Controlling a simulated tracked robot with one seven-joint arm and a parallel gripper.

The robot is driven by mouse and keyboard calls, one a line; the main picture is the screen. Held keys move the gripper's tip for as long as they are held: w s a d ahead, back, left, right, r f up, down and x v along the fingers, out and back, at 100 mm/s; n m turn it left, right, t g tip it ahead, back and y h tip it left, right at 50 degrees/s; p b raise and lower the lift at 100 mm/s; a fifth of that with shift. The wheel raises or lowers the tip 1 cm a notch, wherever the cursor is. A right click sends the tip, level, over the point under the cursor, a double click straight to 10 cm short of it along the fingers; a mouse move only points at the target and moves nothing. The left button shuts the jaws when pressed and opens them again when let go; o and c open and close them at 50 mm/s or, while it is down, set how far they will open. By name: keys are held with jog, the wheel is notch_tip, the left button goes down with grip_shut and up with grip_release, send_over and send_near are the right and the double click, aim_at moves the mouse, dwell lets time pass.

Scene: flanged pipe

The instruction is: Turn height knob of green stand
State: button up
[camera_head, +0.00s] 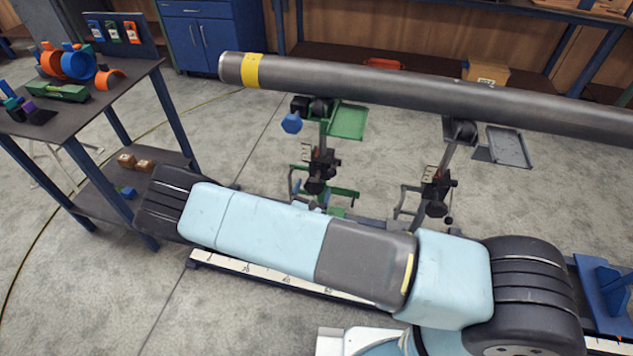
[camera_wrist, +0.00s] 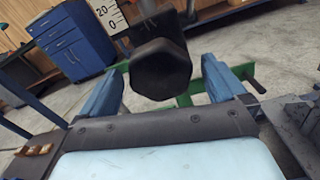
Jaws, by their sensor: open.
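The green stand (camera_head: 345,122) holds up the left part of the pipe in the head view, with a blue knob (camera_head: 291,122) near its top. A black mechanism (camera_head: 319,172) sits lower on its post. In the wrist view, a black faceted knob (camera_wrist: 160,70) faces me, and green bars (camera_wrist: 190,99) show behind it. My gripper (camera_wrist: 165,66) is open, with a blue finger on each side of this knob in the picture. Gaps show on both sides, and I cannot tell how deep the knob sits between the fingers.
A long grey pipe (camera_head: 420,92) with a yellow band spans above. A grey stand (camera_head: 440,178) stands to the right. A dark table (camera_head: 105,95) with clamps and parts is at left. Blue cabinets (camera_wrist: 72,50) are behind. Open floor lies between table and stands.

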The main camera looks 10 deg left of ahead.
aim_at(316, 181)
jog(key=shift+w+d, duration=0.15)
jog(key=shift+w, duration=0.95)
jog(key=shift+w+d, duration=0.15)
jog(key=shift+w, duration=0.9)
jog(key=shift+c, duration=0.5)
jog(key=c, duration=0.9)
